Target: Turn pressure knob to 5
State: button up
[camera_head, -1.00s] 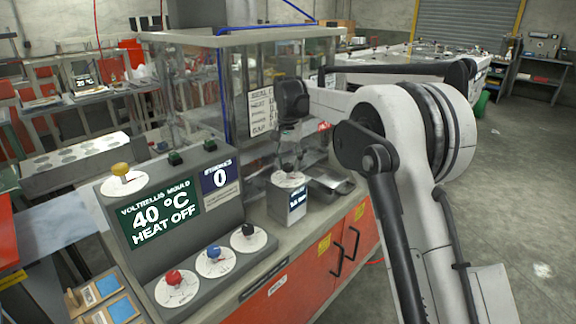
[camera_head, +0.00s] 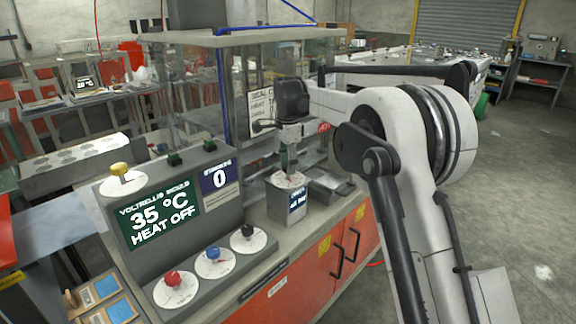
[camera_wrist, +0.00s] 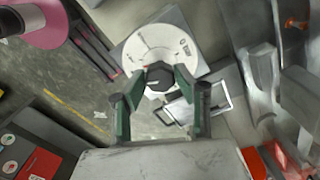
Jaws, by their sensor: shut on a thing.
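A small grey box (camera_head: 283,207) stands on the machine's counter with a white round dial (camera_head: 290,180) on top and a dark display on its front, too small to read. My gripper (camera_head: 289,172) points down onto this dial. In the wrist view, the green-sided fingers of my gripper (camera_wrist: 158,80) are shut on the dark knob (camera_wrist: 158,76) at the middle of the white dial (camera_wrist: 160,42). A pale pointer mark shows on the knob. The dial's numbers are too blurred to read, so the knob's setting cannot be told.
The left panel (camera_head: 150,250) holds red (camera_head: 172,278), blue (camera_head: 213,253) and black (camera_head: 248,230) knobs on dials, and a yellow knob (camera_head: 120,169). Its green screen (camera_head: 160,213) reads 35 °C, HEAT OFF. A clear-walled enclosure (camera_head: 200,95) stands behind my gripper.

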jog(key=shift+m, duration=2)
jog(key=o, duration=1.1)
notch_tip(320, 180, up, 12)
jog(key=shift+r, duration=0.1)
